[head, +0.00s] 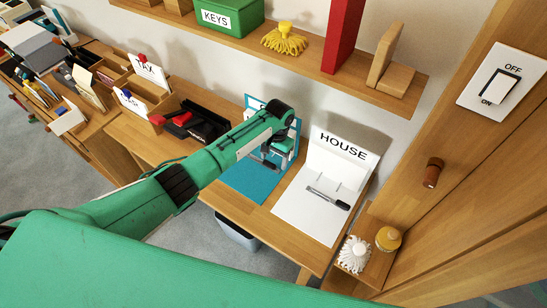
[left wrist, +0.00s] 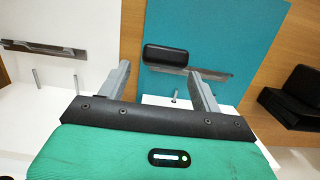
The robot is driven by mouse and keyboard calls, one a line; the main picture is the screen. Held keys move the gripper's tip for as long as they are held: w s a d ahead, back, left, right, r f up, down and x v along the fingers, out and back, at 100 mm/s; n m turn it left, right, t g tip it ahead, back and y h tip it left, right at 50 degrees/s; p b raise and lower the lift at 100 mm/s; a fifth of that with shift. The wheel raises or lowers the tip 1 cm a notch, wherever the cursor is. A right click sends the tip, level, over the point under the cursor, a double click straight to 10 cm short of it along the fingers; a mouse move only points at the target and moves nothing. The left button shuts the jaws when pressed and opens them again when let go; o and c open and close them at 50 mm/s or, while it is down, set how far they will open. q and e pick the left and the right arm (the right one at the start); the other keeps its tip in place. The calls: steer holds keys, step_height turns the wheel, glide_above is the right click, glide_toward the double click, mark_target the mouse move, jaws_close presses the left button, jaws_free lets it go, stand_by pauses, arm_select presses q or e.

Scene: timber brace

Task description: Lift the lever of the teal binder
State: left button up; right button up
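The teal binder (head: 248,183) lies open on the desk, its other cover propped up at the back. In the left wrist view the teal binder (left wrist: 220,25) fills the upper middle. Its lever (left wrist: 165,55) has a black handle on a metal strip; how far it is raised I cannot tell. My left gripper (head: 268,160) is over the binder and hides the lever in the head view. In the left wrist view my left gripper (left wrist: 159,72) has its fingers wide apart, with the black handle just beyond the gap between the tips. No contact shows. My right gripper is not in view.
A white HOUSE binder (head: 300,213) with its own lever lies open close by on the right. Black and red items (head: 195,122) stand left of the teal binder. A shelf (head: 300,62) runs above the desk. A white brush (head: 354,254) and yellow jar (head: 388,239) stand at lower right.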

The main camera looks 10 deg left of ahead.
arm_select(q)
steer(key=shift+s+r, duration=0.1)
steer(key=shift+r, duration=0.3)
step_height(320, 180, up, 7)
steer(key=w+b, duration=0.1)
steer(key=shift+d+f+b, duration=0.15)
steer(key=shift+b, duration=0.2)
